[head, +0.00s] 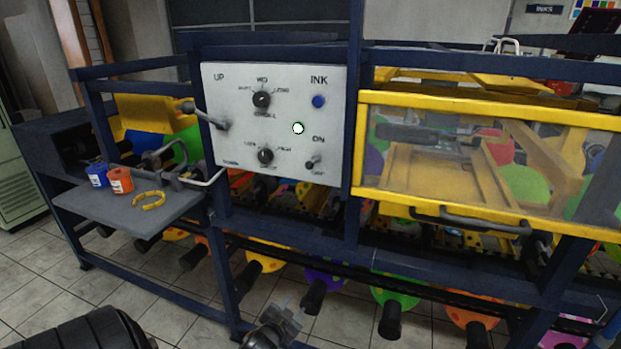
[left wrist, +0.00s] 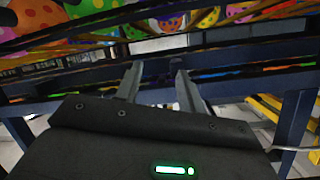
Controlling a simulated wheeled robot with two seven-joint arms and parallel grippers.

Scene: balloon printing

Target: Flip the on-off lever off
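The white control panel (head: 230,84) stands upright on the blue machine frame in the head view. Its small dark on-off lever (head: 312,162) sits at the lower right, between the ON and OFF labels. The lever seems tilted up toward ON, but it is small. My left gripper (head: 288,314) is low at the bottom of the head view, below the panel and well apart from the lever. In the left wrist view its two fingers (left wrist: 158,88) are spread with nothing between them. The lever is not visible there. My right gripper is in neither view.
A larger up-down lever (head: 204,115) sticks out at the panel's left, beside two black knobs and a blue INK button (head: 319,101). A grey shelf (head: 100,210) holds blue and orange ink pots. A yellow-framed window (head: 450,109) with a handle is at right.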

